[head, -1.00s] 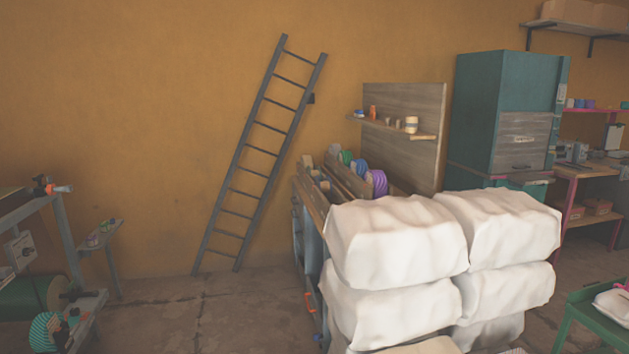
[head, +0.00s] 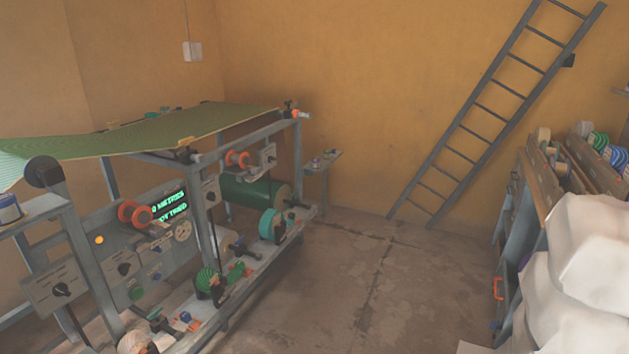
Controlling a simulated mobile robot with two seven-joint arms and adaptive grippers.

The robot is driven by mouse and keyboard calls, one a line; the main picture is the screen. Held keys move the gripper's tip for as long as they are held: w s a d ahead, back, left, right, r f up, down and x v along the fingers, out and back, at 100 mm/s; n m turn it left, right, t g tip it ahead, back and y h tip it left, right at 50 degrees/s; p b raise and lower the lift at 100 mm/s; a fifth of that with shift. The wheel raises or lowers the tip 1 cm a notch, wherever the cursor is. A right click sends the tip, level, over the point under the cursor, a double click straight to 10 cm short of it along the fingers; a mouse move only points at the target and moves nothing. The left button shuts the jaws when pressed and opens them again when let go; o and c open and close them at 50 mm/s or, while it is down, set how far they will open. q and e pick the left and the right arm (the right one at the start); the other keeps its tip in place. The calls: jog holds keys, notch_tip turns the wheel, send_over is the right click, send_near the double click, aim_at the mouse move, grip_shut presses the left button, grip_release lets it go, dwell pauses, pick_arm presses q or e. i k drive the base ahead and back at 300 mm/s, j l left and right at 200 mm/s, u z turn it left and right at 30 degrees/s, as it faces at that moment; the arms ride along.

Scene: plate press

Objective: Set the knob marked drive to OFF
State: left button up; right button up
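A machine (head: 85,245) with a grey frame stands on the left side of the head view. A grey box with a black knob (head: 61,290) sits at its near left end. Another black knob (head: 124,269) is on the front panel, and a small box with a dark knob (head: 269,157) is near the far end. The labels are too small to read, so I cannot tell which knob is marked drive or where it points. Neither of my grippers is in view.
The machine also carries a green-lettered display (head: 168,208), red-orange handwheels (head: 135,215) and a green roller (head: 255,193). A ladder (head: 490,115) leans on the wall. White wrapped bales (head: 585,270) stand at right. The floor (head: 365,290) between is clear.

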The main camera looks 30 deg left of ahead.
aim_at(124, 269)
jog(key=u, duration=2.65)
